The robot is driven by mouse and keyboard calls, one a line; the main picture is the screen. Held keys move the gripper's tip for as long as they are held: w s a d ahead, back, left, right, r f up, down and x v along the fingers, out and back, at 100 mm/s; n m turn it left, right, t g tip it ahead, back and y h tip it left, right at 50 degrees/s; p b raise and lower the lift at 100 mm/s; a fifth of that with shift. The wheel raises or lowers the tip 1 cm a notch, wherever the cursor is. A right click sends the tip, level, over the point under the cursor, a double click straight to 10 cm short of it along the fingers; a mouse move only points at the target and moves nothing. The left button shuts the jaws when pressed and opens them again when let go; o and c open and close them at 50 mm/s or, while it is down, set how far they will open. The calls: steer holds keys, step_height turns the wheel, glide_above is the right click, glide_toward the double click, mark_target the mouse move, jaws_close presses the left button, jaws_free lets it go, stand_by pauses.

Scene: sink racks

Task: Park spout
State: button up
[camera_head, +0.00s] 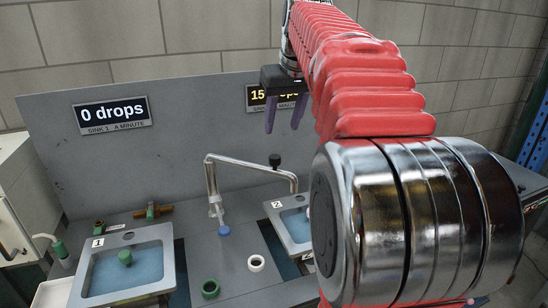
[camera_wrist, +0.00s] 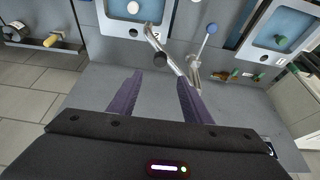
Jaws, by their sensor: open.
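The metal spout (camera_head: 250,168) rises from the counter between the two sinks. It bends at the top and reaches right, its downturned tip at sink 2 (camera_head: 272,206). A black knob (camera_head: 275,160) stands on its arm. A lever with a blue tip (camera_head: 224,231) is at its base. In the wrist view the spout (camera_wrist: 170,58) lies just beyond the fingertips, with its black knob (camera_wrist: 143,36) near sink 2 (camera_wrist: 155,12). My gripper (camera_head: 285,125) is open and empty, above the spout near the back panel; its purple fingers also show in the wrist view (camera_wrist: 160,80).
Sink 1 (camera_head: 88,290) holds blue water and a green knob (camera_head: 125,257). A green ring (camera_head: 210,288) and a white ring (camera_head: 256,263) lie on the counter. A brass fitting (camera_head: 153,211) lies behind sink 1. The grey back panel (camera_head: 180,150) carries signs. My arm hides the right side.

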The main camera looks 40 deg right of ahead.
mark_target(275, 156)
steer(key=x, duration=1.3)
steer(key=shift+w+f, duration=0.2)
steer(key=shift+f, duration=0.1)
jaws_close()
stand_by(0.3)
